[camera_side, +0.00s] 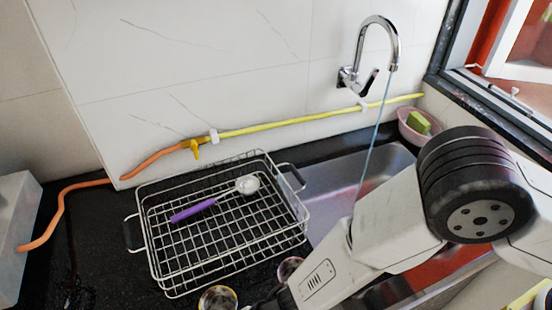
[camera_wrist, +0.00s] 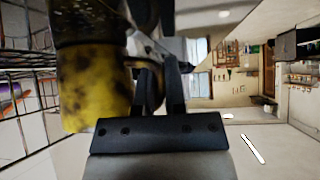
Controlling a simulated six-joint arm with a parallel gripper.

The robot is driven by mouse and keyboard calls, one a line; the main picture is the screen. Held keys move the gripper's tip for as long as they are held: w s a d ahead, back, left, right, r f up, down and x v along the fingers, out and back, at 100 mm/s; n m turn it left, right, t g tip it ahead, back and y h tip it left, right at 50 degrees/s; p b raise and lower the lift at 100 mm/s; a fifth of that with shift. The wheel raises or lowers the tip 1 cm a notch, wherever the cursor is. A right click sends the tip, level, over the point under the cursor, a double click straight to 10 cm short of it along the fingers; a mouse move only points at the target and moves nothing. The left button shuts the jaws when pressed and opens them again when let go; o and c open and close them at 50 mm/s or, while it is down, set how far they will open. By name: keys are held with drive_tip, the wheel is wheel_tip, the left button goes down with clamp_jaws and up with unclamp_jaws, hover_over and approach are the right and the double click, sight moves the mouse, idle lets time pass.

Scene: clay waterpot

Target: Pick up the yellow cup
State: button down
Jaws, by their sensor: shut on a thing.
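The yellow cup (camera_wrist: 95,92) has dark spots and a dark band, and fills the left of the wrist view. Its handle (camera_wrist: 130,66) points toward my gripper (camera_wrist: 165,72), whose fingers are shut on it. In the side view, a cup with a yellow rim (camera_side: 218,299) shows at the bottom edge, partly cut off, and looks like the same cup. My gripper (camera_side: 264,303) is just right of it there, dark and mostly cut off by the frame. Whether the cup touches the counter cannot be told.
A second cup (camera_side: 288,268) stands close by, partly behind my arm. A wire dish rack (camera_side: 152,262) holding a purple-handled scoop (camera_side: 194,210) is just behind. The sink (camera_side: 335,185) with running tap (camera_side: 379,22) lies to the right. A pink bowl (camera_side: 408,132) sits in the corner.

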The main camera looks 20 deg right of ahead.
drive_tip(key=shift+r, duration=0.25)
idle(0.7)
drive_tip(key=shift+r, duration=0.8)
drive_tip(key=s+d+r, duration=0.8)
drive_tip(key=d+r, duration=0.3)
drive_tip(key=shift+s, duration=0.2)
drive_tip(key=shift+w+d, duration=0.1)
